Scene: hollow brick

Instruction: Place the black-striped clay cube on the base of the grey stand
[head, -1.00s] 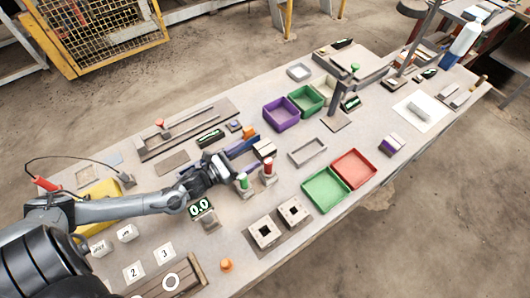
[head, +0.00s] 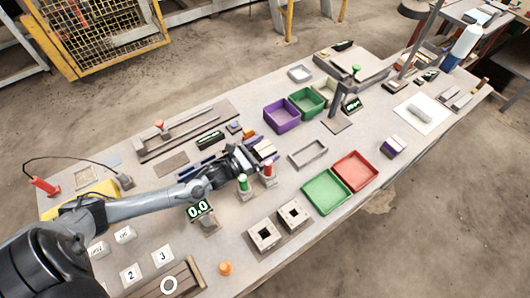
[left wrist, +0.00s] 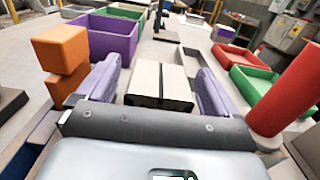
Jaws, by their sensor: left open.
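The black-striped clay cube (left wrist: 160,80) is cream with a dark band and sits between the two finger pads of my left gripper in the left wrist view. My left gripper (left wrist: 158,88) is open, with a pad on each side of the cube and a gap visible at both sides. In the head view my left gripper (head: 258,151) is low over the table at the cube, which it partly hides. The grey stand (head: 337,105) is farther back to the right, with an upright post on a flat square base (head: 337,124). No object shows on the base. My right gripper is not in view.
A red peg (head: 268,169) and a green peg (head: 243,182) stand close beside my left gripper. Orange blocks (left wrist: 62,50) are stacked to its left. Purple (head: 281,115) and green (head: 307,101) bins and a grey frame (head: 308,153) lie beyond.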

